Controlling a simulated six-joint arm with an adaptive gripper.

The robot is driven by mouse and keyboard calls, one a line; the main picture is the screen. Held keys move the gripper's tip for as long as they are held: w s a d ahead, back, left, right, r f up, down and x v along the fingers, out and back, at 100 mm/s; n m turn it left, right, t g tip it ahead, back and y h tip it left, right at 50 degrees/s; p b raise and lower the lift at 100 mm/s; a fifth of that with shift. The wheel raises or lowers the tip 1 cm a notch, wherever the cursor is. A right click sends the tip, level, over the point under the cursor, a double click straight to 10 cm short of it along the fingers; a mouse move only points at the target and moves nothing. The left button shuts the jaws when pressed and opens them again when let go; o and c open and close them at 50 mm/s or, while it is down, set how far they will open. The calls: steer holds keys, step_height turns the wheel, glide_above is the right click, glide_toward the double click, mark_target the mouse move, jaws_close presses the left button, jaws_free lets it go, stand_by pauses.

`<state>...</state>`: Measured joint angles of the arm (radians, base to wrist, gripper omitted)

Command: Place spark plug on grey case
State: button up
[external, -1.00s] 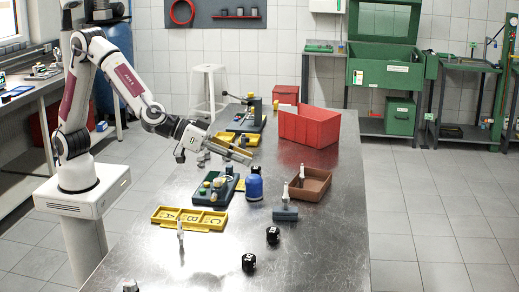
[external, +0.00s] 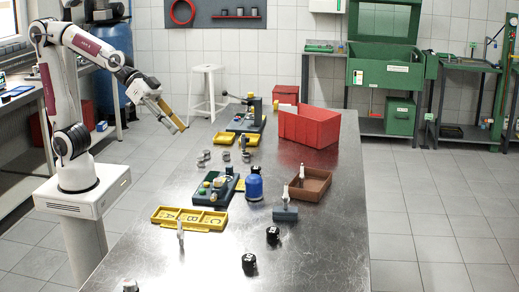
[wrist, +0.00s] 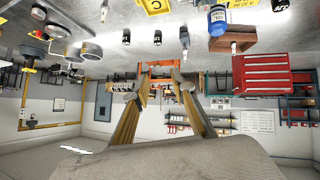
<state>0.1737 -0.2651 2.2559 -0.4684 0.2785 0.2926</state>
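A white spark plug (external: 181,229) stands upright on the metal table in front of the yellow lettered tray. Another white plug-like part (external: 286,194) stands upright on a dark grey block (external: 286,214), possibly the grey case. A third one (external: 302,172) stands at the brown tray. My gripper (external: 182,124) is raised beyond the table's left edge, well away from these parts. In the wrist view, my gripper's two fingers (wrist: 160,75) are apart with nothing held between them.
The yellow tray (external: 158,215), a blue bottle (external: 254,188), a brown tray (external: 318,183) and a red bin (external: 310,127) stand on the table. The table's right front area is clear.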

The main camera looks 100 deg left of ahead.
steer(key=s+a+f+g+y, duration=0.1)
steer(key=s+a+f, duration=0.1)
steer(key=s, duration=0.5)
steer(key=s+a+f+g+y, duration=0.1)
steer(key=s+a+f, duration=0.1)
steer(key=s+a, duration=0.3)
steer(key=s+a+f+g+y, duration=0.1)
steer(key=s+a, duration=0.3)
steer(key=s, duration=0.6)
steer(key=shift+s+a+f+n+g, duration=0.15)
steer(key=shift+s+f+n+g, duration=0.25)
steer(key=shift+f+g, duration=0.35)
steer(key=shift+f, duration=0.1)
stand_by(4.9)
